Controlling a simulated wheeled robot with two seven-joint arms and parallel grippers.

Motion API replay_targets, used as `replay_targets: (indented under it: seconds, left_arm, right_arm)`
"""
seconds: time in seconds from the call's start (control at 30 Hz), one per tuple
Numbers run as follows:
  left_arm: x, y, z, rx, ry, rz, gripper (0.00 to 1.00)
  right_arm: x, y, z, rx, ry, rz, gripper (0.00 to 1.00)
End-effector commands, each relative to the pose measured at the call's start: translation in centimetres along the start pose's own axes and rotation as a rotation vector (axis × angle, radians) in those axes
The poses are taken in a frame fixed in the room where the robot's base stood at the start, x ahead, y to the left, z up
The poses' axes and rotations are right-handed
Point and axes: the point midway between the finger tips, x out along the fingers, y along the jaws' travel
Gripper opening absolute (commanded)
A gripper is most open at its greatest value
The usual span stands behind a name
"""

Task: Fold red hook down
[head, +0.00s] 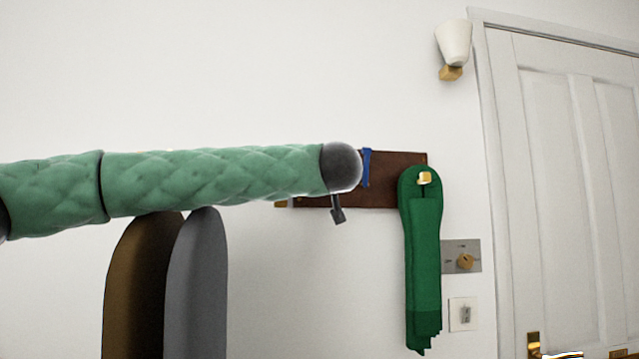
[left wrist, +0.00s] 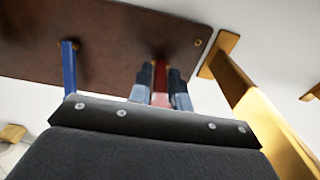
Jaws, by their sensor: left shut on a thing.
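The red hook (left wrist: 160,92) shows in the left wrist view, hanging from the brown wall board (left wrist: 110,40) between the two fingers of my left gripper (left wrist: 160,94). The fingers are shut on it. In the head view the board (head: 390,200) is partly covered by my left arm, and the red hook is hidden. A dark part of my left gripper (head: 337,212) shows just below the wrist. My right gripper is in neither view.
A blue hook (left wrist: 69,68) is on the board beside the red one, also in the head view (head: 366,168). A gold bar (left wrist: 250,100) stands close to the gripper. Green cloth (head: 423,260) hangs at the board's right end, near wall switches (head: 462,256) and a door (head: 565,180).

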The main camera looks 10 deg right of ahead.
Motion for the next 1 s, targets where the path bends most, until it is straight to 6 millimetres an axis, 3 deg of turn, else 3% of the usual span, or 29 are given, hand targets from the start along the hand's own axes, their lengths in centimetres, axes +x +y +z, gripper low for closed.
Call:
replay_targets:
  seconds: [0.07, 0.1, 0.2, 0.57, 1.0]
  left_arm:
    - [-0.1, 0.2, 0.6, 0.004, -0.005, 0.003, 0.0]
    - [-0.1, 0.2, 0.6, 0.004, -0.005, 0.003, 0.23]
    - [-0.1, 0.2, 0.5, 0.004, -0.004, 0.003, 0.42]
    - [-0.5, 0.1, 0.2, 0.002, -0.002, 0.002, 0.42]
    - [-6.5, 0.1, 0.4, 0.003, -0.002, 0.003, 0.42]
  right_arm:
    - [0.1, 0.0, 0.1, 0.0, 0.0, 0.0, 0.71]
    - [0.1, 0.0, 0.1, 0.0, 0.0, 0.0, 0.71]
    - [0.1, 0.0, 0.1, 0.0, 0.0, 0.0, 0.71]
    - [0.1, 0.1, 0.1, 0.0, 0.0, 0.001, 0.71]
    - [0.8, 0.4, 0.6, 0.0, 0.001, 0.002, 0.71]
